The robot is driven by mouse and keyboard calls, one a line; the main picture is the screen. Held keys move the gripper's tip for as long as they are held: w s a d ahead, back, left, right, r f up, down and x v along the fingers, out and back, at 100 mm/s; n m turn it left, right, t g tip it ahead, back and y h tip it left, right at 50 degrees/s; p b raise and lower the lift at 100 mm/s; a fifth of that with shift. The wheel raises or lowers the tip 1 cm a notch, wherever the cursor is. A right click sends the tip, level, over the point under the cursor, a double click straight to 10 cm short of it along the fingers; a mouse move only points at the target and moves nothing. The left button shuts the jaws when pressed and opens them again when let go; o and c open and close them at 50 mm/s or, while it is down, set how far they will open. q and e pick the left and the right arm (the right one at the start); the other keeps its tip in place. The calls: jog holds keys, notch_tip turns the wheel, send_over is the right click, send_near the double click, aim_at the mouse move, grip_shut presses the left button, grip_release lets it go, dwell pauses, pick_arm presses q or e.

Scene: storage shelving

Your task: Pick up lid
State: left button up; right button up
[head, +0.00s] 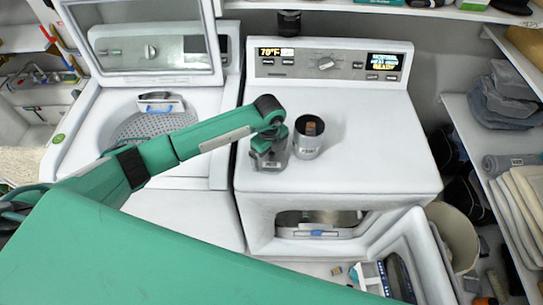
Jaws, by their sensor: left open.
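My left gripper (269,160) points down at the top of the white dryer (385,140), near its left front part. It is open, and its fingers are small and partly hidden by the wrist. A metallic grey cup-like container (308,143) stands upright just right of the gripper, with its top open and something dark and orange-brown inside. I cannot make out a separate small lid; one under the gripper would be hidden. The washer's large lid (150,28) stands raised at the upper left. My right gripper is not in view.
The open washer (75,150) is left of the dryer. The dryer door (415,245) hangs open at the front. Shelves with folded towels (520,195) and grey cloths (505,100) are on the right, above a bin (455,235). The dryer top's right half is clear.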

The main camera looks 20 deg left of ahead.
pick_arm(q)
jog(key=c, duration=0.7)
